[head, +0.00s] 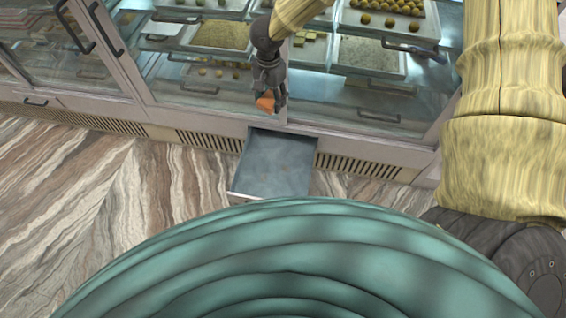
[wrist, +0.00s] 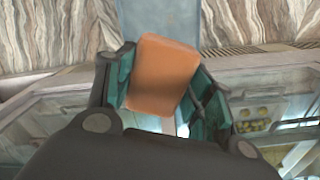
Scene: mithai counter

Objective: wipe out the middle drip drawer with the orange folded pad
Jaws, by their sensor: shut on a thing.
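The middle drip drawer (head: 272,165) is pulled out at the base of the counter in the head view. It is a shallow grey-blue tray with a few small brownish spots on its floor. My gripper (head: 268,103) is shut on the orange folded pad (head: 265,101) and holds it above and behind the drawer, in front of the glass. In the wrist view the pad (wrist: 162,75) sits between the two fingers (wrist: 160,85). Part of the drawer (wrist: 160,20) shows beyond the pad at the top of that view.
The glass display counter (head: 345,124) stands behind the drawer, with trays of sweets (head: 218,36) inside. Vent grilles (head: 205,141) run along its base on both sides. The marbled floor (head: 150,190) around the drawer is clear.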

